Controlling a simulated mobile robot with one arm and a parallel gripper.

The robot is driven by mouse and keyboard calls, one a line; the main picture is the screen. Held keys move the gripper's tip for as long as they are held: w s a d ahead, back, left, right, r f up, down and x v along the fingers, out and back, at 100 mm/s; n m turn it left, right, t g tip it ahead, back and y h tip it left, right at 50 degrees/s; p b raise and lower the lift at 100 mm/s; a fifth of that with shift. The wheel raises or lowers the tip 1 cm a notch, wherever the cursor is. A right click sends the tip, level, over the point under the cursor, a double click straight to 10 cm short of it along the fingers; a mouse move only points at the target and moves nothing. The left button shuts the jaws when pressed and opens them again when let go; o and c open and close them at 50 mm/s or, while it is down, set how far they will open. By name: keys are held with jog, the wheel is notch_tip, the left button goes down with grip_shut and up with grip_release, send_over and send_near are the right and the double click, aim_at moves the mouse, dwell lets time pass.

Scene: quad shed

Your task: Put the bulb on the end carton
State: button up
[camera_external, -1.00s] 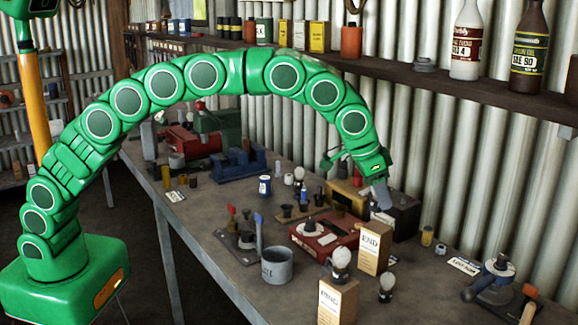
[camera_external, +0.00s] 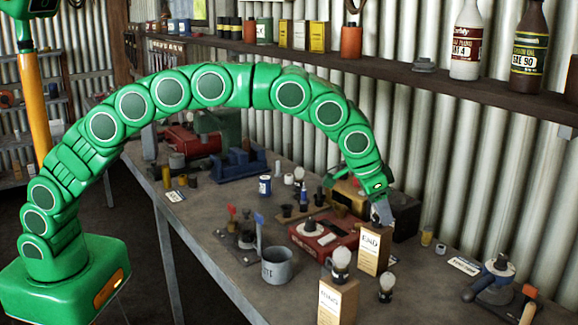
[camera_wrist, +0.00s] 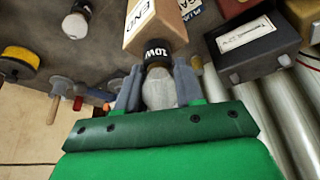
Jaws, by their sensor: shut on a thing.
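The end carton (camera_external: 371,250) is a tan box labelled END, upright near the front of the bench; it also shows in the wrist view (camera_wrist: 155,27). My gripper (camera_external: 383,212) is right above its top. In the wrist view my gripper (camera_wrist: 158,88) is shut on a bulb (camera_wrist: 158,92) with pale glass and a black base marked 10W. The base is over the carton's top face; I cannot tell for certain whether it touches. The held bulb is mostly hidden by my fingers in the external view.
A second carton (camera_external: 338,302) stands in front with another bulb (camera_external: 341,260) on top. One more bulb (camera_external: 386,284) stands beside it. A grey mug (camera_external: 277,268), a red box (camera_external: 322,238) and a dark box (camera_wrist: 255,45) are close by. The corrugated wall is behind.

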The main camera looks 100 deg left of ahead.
jog(key=shift+f, duration=0.1)
jog(key=o, duration=1)
jog(key=shift+o, duration=0.2)
jog(key=v, duration=1.2)
jog(key=s+d+r+m+g, duration=0.1)
jog(key=s+d, duration=0.1)
jog(key=s, duration=0.4)
jog(key=s+d+r+g, duration=0.1)
jog(key=s+d, duration=0.2)
jog(key=s, duration=0.4)
jog(key=s+d+f+m+g, duration=0.1)
jog(key=s+d+f, duration=0.1)
jog(key=s, duration=1.4)
jog(key=s+d+f+g+h, duration=0.1)
jog(key=s+f, duration=0.3)
jog(key=s, duration=1.1)
jog(key=s+d+f+m+g, duration=0.1)
jog(key=s+d+f+g, duration=0.1)
jog(key=s, duration=1.4)
jog(key=shift+s+d+f+m, duration=0.35)
jog(key=shift+d+f, duration=0.45)
jog(key=shift+d, duration=0.3)
